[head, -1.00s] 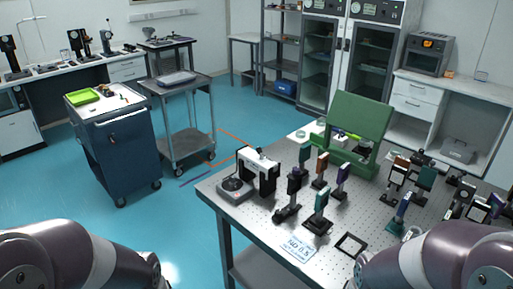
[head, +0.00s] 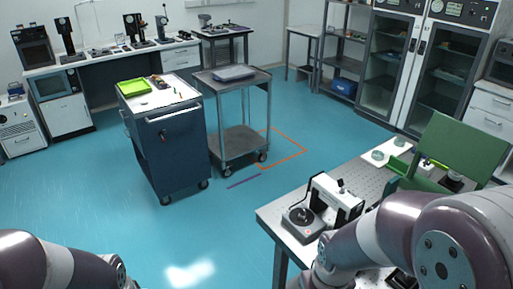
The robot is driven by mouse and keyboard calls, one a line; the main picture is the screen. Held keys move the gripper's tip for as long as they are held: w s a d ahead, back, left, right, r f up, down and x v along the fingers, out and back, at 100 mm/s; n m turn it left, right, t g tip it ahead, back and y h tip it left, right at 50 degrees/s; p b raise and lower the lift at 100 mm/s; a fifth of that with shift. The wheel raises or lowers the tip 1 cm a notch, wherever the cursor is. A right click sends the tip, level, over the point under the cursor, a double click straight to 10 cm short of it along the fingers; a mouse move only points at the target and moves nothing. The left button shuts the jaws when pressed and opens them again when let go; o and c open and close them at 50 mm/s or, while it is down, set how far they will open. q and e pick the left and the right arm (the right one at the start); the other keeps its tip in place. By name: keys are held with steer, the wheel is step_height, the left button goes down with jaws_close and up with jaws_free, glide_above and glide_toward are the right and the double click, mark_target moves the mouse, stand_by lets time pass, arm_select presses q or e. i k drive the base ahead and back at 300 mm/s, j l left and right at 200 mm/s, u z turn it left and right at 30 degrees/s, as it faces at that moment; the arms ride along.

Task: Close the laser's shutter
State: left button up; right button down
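The optical table (head: 268,217) is at the lower right, partly hidden behind my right arm. A green open-lidded box (head: 462,146) stands on it near the right edge. A white and black device with a round dark knob (head: 303,216) sits at its near left corner. I cannot make out which thing is the laser, or its shutter. Most of the optics on the table are hidden by my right arm or out of frame. Only links of my arms show, at the bottom left and bottom right; neither gripper is in view.
A blue tool cart (head: 168,150) with a green tray (head: 133,86) stands at centre left. A grey wheeled cart (head: 240,142) is beside it. Benches with instruments line the back wall. Glass-door cabinets (head: 440,60) are at the upper right. The blue floor at left is clear.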

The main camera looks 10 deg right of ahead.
mark_target(341, 182)
steer(key=i+j+u, duration=0.2)
steer(key=i, duration=0.55)
steer(key=i+j+u, duration=0.15)
steer(key=i, duration=0.6)
steer(key=i+z, duration=0.3)
steer(key=z, duration=0.15)
steer(key=i+j+z, duration=0.2)
steer(key=z, duration=0.2)
steer(key=i+j+z, duration=0.25)
steer(key=z, duration=0.2)
steer(key=i+j+z, duration=0.2)
steer(key=j+z, duration=0.25)
steer(key=i+j+z, duration=0.15)
steer(key=z, duration=0.25)
steer(key=j+z, duration=0.45)
steer(key=i+l, duration=0.1)
steer(key=l, duration=0.45)
